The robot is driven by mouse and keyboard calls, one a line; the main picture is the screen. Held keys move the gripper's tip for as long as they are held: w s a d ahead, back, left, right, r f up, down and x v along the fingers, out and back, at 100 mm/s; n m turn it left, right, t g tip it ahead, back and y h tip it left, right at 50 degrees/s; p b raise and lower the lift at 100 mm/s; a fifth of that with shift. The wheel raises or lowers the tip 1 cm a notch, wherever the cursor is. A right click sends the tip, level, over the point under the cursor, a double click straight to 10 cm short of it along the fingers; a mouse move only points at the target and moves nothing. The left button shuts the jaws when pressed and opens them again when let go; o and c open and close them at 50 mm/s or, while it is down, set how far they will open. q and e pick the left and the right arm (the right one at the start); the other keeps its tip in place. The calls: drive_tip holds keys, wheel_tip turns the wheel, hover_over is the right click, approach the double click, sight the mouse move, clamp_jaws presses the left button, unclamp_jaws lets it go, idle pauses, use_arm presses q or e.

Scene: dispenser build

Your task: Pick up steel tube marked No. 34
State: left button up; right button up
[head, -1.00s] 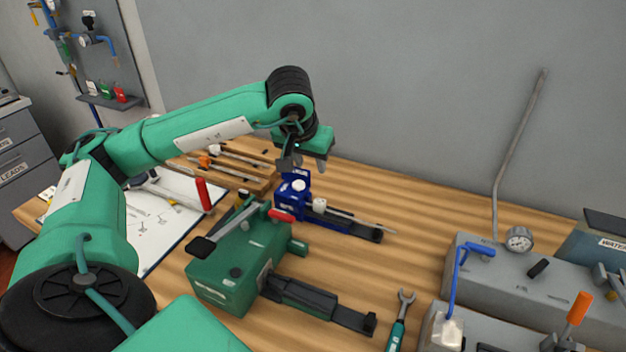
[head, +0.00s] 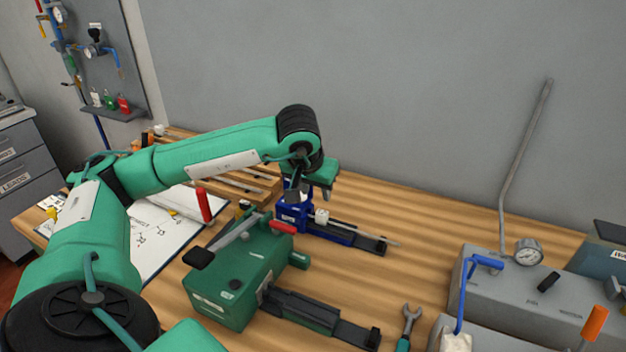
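A thin grey steel tube (head: 362,231) with a white block-like fitting (head: 322,216) at its left end lies along the blue bench device (head: 345,235). I cannot read any number on it, so I cannot tell whether it is No. 34. My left gripper (head: 310,193) points down just above the blue device's head, left of the white fitting. Its two fingers look spread apart, with nothing visible between them. The gripper partly covers the blue device. My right gripper is out of view.
A green bench device (head: 235,280) with red-tipped levers stands in front. A slatted wooden rack (head: 262,184) lies behind my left arm, which hides much of it. The table's middle right is clear.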

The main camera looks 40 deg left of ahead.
sight(322, 213)
use_arm(q)
drive_tip(key=p+x, duration=0.1)
drive_tip(key=x, duration=0.8)
drive_tip(key=shift+w+f+p, duration=0.15)
drive_tip(key=shift+f+p, duration=0.15)
drive_tip(key=shift+f, duration=0.05)
drive_tip(key=shift+w+f, duration=0.1)
drive_tip(key=shift+f, duration=0.2)
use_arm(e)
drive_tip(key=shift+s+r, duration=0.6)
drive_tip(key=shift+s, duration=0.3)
use_arm(q)
drive_tip(key=shift+c, duration=0.2)
drive_tip(key=c, duration=0.7)
